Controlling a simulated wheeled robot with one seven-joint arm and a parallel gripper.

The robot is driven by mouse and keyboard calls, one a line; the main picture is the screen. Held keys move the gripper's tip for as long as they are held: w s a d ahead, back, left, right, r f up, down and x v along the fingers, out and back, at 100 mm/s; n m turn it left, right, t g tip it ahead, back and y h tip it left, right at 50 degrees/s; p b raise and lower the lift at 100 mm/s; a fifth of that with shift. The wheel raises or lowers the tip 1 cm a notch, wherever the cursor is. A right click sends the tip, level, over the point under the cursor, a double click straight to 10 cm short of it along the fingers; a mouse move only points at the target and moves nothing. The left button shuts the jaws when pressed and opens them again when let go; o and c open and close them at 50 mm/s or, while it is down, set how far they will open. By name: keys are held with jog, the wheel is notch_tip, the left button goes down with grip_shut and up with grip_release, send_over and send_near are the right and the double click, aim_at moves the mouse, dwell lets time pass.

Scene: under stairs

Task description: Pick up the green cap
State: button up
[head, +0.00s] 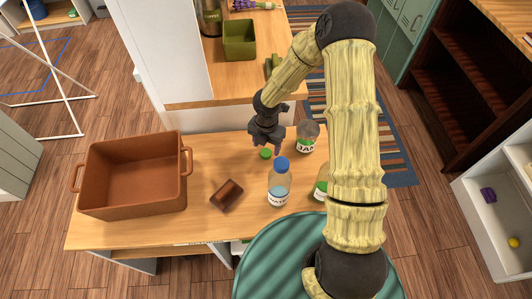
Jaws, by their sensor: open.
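The green cap (265,153) is a small green disc lying on the wooden tabletop, a little behind the blue-capped bottle. My gripper (266,147) is dark, points down and is open right above or around the cap. From this view I cannot tell whether the fingertips touch it. The fingers partly hide the area behind the cap.
A clear bottle with a blue cap (279,184) stands just in front. A labelled jar (307,137) is close on the right, and another jar (321,187) is partly behind my arm. A brown block (227,194) and a brown crate (92,199) lie left.

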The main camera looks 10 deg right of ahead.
aim_at(266, 152)
jog(key=shift+f, duration=1.6)
jog(key=c, duration=1)
